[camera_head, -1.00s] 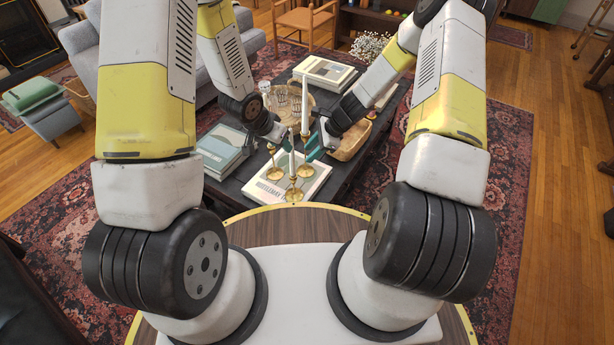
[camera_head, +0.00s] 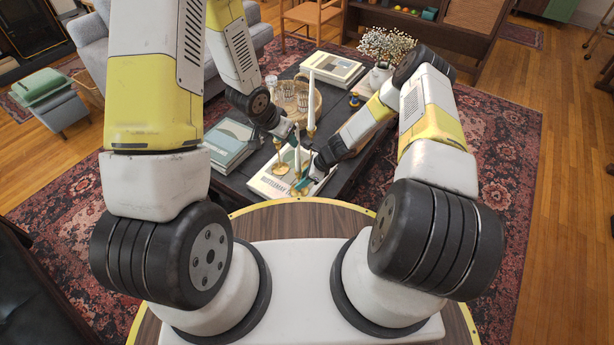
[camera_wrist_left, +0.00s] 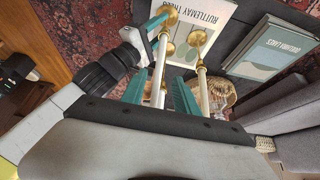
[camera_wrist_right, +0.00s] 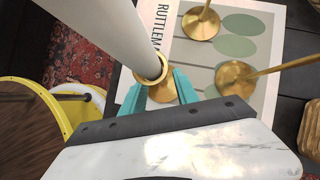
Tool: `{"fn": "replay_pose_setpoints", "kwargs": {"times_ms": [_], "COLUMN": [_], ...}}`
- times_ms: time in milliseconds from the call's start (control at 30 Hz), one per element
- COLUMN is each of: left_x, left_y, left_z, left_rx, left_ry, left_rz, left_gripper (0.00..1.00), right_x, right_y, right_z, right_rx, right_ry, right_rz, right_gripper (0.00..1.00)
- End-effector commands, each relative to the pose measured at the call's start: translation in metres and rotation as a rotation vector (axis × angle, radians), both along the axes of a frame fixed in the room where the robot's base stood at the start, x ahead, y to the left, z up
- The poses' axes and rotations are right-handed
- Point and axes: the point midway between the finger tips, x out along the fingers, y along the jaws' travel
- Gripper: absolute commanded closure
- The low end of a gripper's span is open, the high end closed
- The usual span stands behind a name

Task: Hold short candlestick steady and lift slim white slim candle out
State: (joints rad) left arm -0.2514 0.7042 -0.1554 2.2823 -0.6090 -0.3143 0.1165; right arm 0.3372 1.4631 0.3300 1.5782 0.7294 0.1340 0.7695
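The slim white candle (camera_head: 297,153) stands upright in the short brass candlestick on the white book (camera_head: 270,184). My left gripper (camera_head: 287,141) is open, its teal fingers on either side of the candle (camera_wrist_left: 159,92) in the left wrist view. My right gripper (camera_head: 311,168) is low beside the short candlestick. In the right wrist view its teal fingers stand apart, on either side of the candlestick's brass cup (camera_wrist_right: 157,76) and base (camera_wrist_right: 162,92); no clear contact shows. The white candle (camera_wrist_right: 112,30) rises from that cup.
A taller candlestick with a white candle (camera_head: 311,100) stands close behind the grippers. More brass bases (camera_wrist_right: 238,78) share the book. A wicker tray with glasses (camera_head: 290,95) and stacked books (camera_head: 228,146) lie on the dark table.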

Motion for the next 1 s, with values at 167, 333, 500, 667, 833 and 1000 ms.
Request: {"fn": "replay_pose_setpoints", "kwargs": {"times_ms": [167, 333, 500, 667, 833, 1000], "left_x": [0.0000, 0.0000, 0.0000, 0.0000, 0.0000, 0.0000], "left_y": [0.0000, 0.0000, 0.0000, 0.0000, 0.0000, 0.0000], "left_z": [0.0000, 0.0000, 0.0000, 0.0000, 0.0000, 0.0000], "left_rx": [0.000, 0.000, 0.000, 0.000, 0.000, 0.000], "left_ry": [0.000, 0.000, 0.000, 0.000, 0.000, 0.000], "left_rz": [0.000, 0.000, 0.000, 0.000, 0.000, 0.000], "left_gripper": [0.64, 0.64, 0.64, 0.64, 0.64, 0.64], "right_x": [0.0007, 0.0008, 0.0008, 0.0009, 0.0009, 0.0010], "right_y": [0.0036, 0.0035, 0.0034, 0.0034, 0.0034, 0.0034], "right_z": [-0.0063, -0.0062, -0.0061, -0.0060, -0.0058, -0.0058], "right_rx": [-0.001, -0.001, -0.001, -0.001, -0.001, 0.000], "right_ry": [0.000, 0.000, 0.000, 0.000, 0.000, 0.000], "right_rz": [0.000, 0.000, 0.000, 0.000, 0.000, 0.000], "right_gripper": [0.64, 0.64, 0.89, 1.00, 1.00, 1.00]}}
